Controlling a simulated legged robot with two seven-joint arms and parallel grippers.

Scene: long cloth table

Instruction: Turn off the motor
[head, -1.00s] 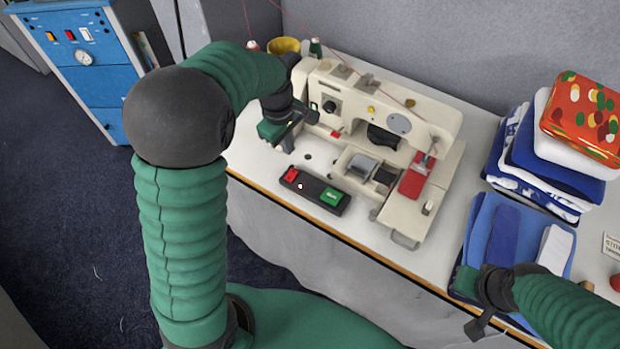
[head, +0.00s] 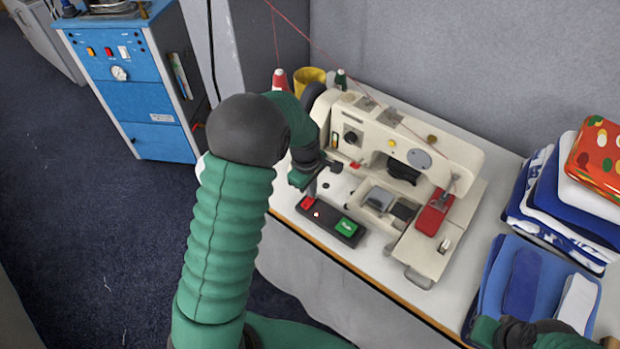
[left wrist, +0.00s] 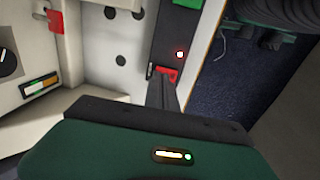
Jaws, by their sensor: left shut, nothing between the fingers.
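A black switch box (head: 325,219) lies near the table's front edge, before the cream sewing machine (head: 405,150). It carries a red button (head: 307,202) at its left end and a green button (head: 346,227) at its right end. My left gripper (head: 311,191) points down at the red end, its fingers shut and empty. In the left wrist view the shut fingertips (left wrist: 163,84) reach the red button (left wrist: 167,71) and partly cover it; whether they touch it I cannot tell. A small light (left wrist: 180,54) glows on the box. My right gripper (head: 490,331) shows only partly at the bottom right.
Folded blue and white cloths (head: 530,285) lie on the right, with a taller stack (head: 560,200) behind. A yellow cup (head: 309,78) and thread cones stand behind the machine. A blue cabinet (head: 140,90) stands on the floor at left.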

